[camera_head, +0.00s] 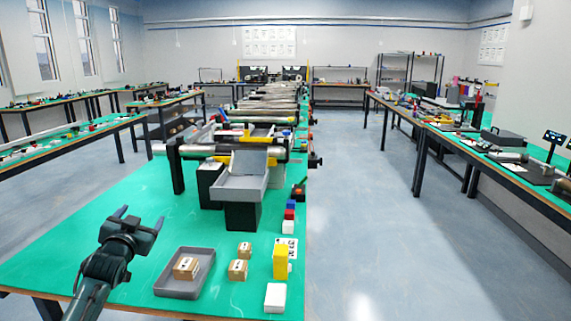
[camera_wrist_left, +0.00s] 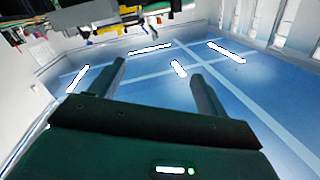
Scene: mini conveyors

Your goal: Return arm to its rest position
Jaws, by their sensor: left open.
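My left arm comes in from the lower left in the head view. Its gripper (camera_head: 141,217) is raised over the left part of the green table (camera_head: 80,238), with its two fingers apart and nothing between them. In the left wrist view the two fingers of the left gripper (camera_wrist_left: 160,85) are spread, with only a blue surface with bright strips behind them. The gripper is left of the grey tray (camera_head: 207,257), apart from it. My right gripper is in neither view.
The grey tray holds a cardboard box (camera_head: 186,268). Two more boxes (camera_head: 238,270) (camera_head: 245,250), a yellow block (camera_head: 280,261) and a white block (camera_head: 275,297) stand to its right. Behind them are a grey bin (camera_head: 240,188) and conveyor rollers (camera_head: 205,150). The table's left side is clear.

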